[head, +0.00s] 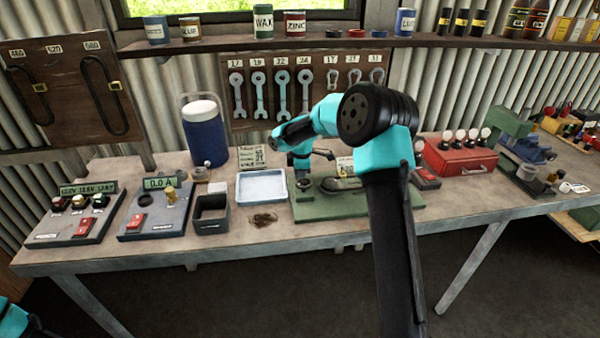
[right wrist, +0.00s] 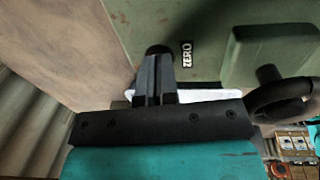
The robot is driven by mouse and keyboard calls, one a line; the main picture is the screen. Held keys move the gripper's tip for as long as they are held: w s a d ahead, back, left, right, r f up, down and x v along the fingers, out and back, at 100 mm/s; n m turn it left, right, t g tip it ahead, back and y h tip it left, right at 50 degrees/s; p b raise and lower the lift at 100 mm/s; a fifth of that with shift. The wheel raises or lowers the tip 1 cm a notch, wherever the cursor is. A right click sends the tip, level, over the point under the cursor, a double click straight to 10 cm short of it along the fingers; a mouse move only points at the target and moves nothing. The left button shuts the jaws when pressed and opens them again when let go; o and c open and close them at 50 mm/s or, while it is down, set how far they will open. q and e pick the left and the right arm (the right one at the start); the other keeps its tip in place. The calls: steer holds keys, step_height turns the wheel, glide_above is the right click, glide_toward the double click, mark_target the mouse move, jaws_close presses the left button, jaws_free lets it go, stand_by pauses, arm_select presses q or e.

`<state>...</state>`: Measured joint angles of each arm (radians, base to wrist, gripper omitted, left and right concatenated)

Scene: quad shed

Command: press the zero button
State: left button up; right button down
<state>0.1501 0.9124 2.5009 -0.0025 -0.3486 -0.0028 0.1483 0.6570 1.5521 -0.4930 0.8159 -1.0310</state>
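The green device (head: 358,208) stands on the bench at the middle of the head view. In the right wrist view its green face (right wrist: 222,35) carries a white "ZERO" label (right wrist: 187,54). A round black zero button (right wrist: 157,50) sits beside the label, partly covered by my fingertips. My right gripper (right wrist: 155,62) has its fingers together, with nothing seen between them. Its tips are at the button; I cannot tell whether they touch it. In the head view the right gripper (head: 302,178) is over the device's left end, and the button is hidden. My left gripper is out of view.
A pale blue tray (head: 262,201) and a dark open box (head: 211,226) lie left of the device. A red switch box (head: 426,178) is to its right. A blue jug (head: 205,140) stands behind, and wrenches (head: 258,95) hang on the wall.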

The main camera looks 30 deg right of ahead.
step_height(320, 180, up, 14)
steer(key=s, duration=0.1)
steer(key=shift+s+a, duration=0.2)
steer(key=shift+s, duration=0.05)
stand_by(0.5)
